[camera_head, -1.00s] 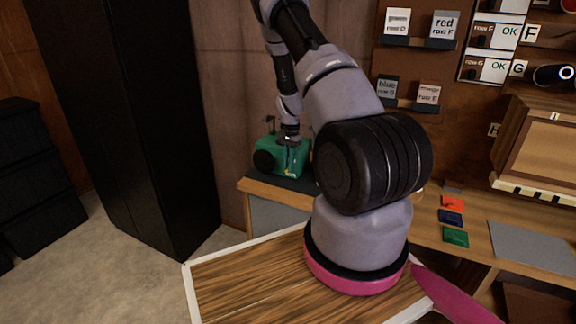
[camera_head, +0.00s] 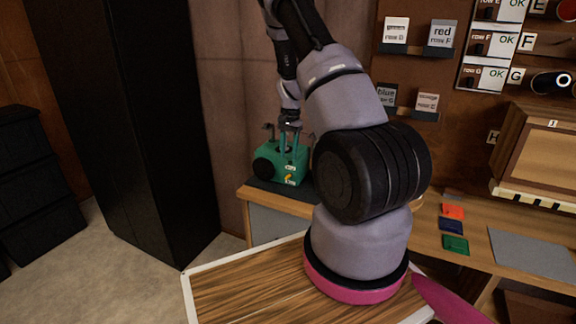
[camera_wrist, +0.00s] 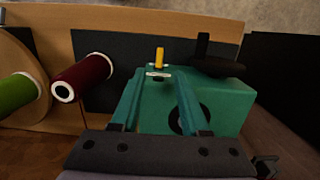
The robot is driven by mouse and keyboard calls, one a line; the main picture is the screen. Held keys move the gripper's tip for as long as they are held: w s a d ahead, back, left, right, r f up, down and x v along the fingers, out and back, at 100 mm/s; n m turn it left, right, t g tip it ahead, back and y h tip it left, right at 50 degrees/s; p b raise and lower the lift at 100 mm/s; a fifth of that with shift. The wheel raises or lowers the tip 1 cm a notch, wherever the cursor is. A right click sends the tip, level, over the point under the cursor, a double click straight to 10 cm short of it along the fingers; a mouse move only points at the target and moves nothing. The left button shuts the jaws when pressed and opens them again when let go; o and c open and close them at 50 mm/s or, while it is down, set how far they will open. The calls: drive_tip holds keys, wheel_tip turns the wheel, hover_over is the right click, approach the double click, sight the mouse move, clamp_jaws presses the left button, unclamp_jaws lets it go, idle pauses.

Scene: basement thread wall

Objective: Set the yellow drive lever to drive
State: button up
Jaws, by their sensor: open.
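The yellow drive lever (camera_wrist: 159,57) is a small upright stub in the wrist view, beside a white label (camera_wrist: 158,72) on the teal-green machine (camera_wrist: 225,97). In the head view the machine (camera_head: 273,174) sits at the left end of the bench, with the lever (camera_head: 289,178) small on its near face. My gripper (camera_wrist: 158,86) is open, its two long fingers on either side of the line to the lever. The fingertips appear close to the label, with the lever beyond them; contact cannot be told. In the head view my gripper (camera_head: 290,146) is over the machine.
A dark red spool (camera_wrist: 84,76) and a green spool (camera_wrist: 18,91) lie left in the wrist view. A black crank-like part (camera_wrist: 215,66) sticks up right of the lever. In the head view a black cabinet (camera_head: 150,120) stands left of the bench.

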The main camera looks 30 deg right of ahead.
drive_tip(key=shift+w+d+r, duration=0.1)
drive_tip(key=shift+d+r, duration=0.05)
drive_tip(key=shift+r, duration=1.2)
drive_tip(key=s+a+r+n+t+y, duration=0.15)
drive_tip(key=s+a+r, duration=0.3)
drive_tip(key=r, duration=0.75)
drive_tip(key=s+a+r+n+t+h, duration=0.1)
drive_tip(key=s+a+r+t, duration=0.3)
drive_tip(key=r, duration=0.8)
drive_tip(key=s+a+r+n, duration=0.1)
drive_tip(key=s+a+r, duration=0.2)
drive_tip(key=s, duration=0.3)
drive_tip(key=s+a+r+n+t, duration=0.1)
drive_tip(key=s+a+r, duration=0.2)
drive_tip(key=s, duration=0.4)
drive_tip(key=s+a+r+n+t, duration=0.1)
drive_tip(key=s+a+r, duration=0.2)
drive_tip(key=s, duration=0.4)
drive_tip(key=shift+r+n, duration=0.35)
drive_tip(key=shift+r, duration=0.5)
